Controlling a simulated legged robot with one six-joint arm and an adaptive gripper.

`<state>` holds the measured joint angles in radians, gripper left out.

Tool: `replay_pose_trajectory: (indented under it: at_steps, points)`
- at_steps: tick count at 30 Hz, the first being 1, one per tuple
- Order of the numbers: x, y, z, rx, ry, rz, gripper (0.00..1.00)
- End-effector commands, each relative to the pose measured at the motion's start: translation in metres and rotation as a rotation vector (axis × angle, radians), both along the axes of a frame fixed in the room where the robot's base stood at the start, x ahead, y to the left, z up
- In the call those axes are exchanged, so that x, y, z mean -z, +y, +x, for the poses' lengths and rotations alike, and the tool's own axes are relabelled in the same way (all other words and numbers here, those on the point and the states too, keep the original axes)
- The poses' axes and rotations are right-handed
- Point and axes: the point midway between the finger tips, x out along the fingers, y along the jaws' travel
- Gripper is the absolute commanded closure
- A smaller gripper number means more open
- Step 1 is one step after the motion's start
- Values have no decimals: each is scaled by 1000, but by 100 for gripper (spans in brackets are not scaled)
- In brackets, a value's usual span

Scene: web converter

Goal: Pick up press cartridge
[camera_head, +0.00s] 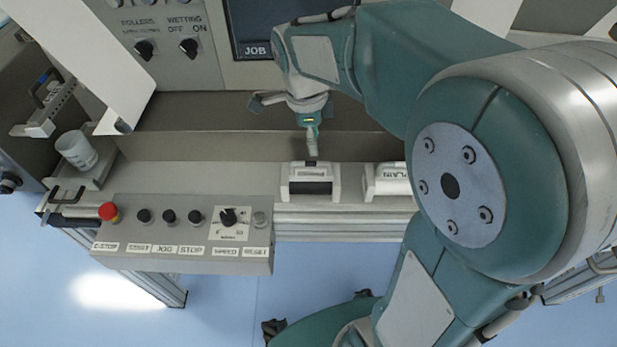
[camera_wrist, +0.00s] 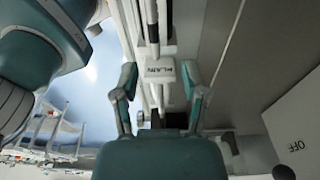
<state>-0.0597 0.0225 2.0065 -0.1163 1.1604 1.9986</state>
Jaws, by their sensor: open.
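A white block with a black front (camera_head: 310,187) sits on the grey ledge near the middle of the head view. A white block labelled PLAIN (camera_head: 388,181) sits to its right, partly hidden by my arm. I cannot tell which one is the press cartridge. My gripper (camera_head: 284,129) is open and empty, just behind the black-fronted block, one finger close to its back edge. In the wrist view, the PLAIN block (camera_wrist: 160,71) shows beyond and between the open fingers. A dark shape near the palm there is unclear.
A control box (camera_head: 185,235) with a red stop button (camera_head: 109,211) stands at the front left. A panel with knobs and a screen (camera_head: 262,45) rises behind. The ledge left of the blocks is clear.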

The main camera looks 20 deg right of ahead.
Motion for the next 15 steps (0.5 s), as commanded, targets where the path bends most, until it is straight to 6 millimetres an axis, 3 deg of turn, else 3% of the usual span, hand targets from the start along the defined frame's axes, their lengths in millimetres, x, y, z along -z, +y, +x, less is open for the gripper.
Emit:
replay_pose_trajectory:
  at_steps: [7, 15]
  points:
    - [23, 9, -2, -5, 2, -10, 43]
    - [62, -2, -6, -4, 2, -5, 43]
